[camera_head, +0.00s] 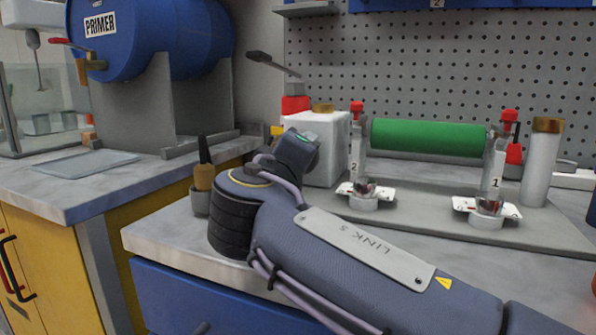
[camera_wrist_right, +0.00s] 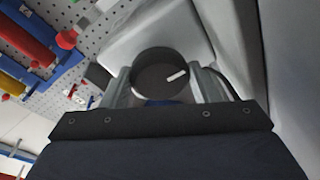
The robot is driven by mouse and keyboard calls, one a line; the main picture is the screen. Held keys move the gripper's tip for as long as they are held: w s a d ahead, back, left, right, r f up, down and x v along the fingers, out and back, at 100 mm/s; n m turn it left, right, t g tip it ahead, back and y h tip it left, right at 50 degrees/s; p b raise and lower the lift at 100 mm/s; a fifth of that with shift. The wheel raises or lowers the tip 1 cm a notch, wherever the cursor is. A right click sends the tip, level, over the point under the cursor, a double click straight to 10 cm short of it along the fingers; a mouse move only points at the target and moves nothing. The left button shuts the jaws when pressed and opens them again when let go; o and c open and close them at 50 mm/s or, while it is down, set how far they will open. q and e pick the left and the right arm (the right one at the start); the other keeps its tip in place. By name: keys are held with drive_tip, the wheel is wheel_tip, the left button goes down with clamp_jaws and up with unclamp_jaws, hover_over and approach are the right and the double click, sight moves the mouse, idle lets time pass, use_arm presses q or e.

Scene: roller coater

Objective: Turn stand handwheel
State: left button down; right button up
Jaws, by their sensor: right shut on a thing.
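My right gripper (camera_wrist_right: 162,88) is shut on a dark round knob (camera_wrist_right: 155,75) with a short white mark on its face, which looks like the handwheel. One finger lies on each side of it. A pale block stands behind the knob in the wrist view (camera_wrist_right: 158,35). In the head view my right arm reaches in from the lower right, and its wrist ends in front of the white block (camera_head: 324,140). The fingers and knob are hidden there. My left gripper is not in view.
A green roller (camera_head: 428,137) lies between two numbered stands with red tops, on a grey plate (camera_head: 545,225) right of the white block. A white cylinder (camera_head: 540,160) stands at the right. A brown-handled tool in a grey cup (camera_head: 200,202) stands left of my wrist.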

idle(0.6)
drive_tip(key=o, duration=1)
drive_tip(key=p+v, duration=0.1)
drive_tip(key=v, duration=0.5)
drive_tip(key=shift+s+a, duration=0.1)
drive_tip(key=shift+s, duration=0.2)
drive_tip(key=shift+s+a, duration=0.1)
drive_tip(key=shift+s, duration=0.55)
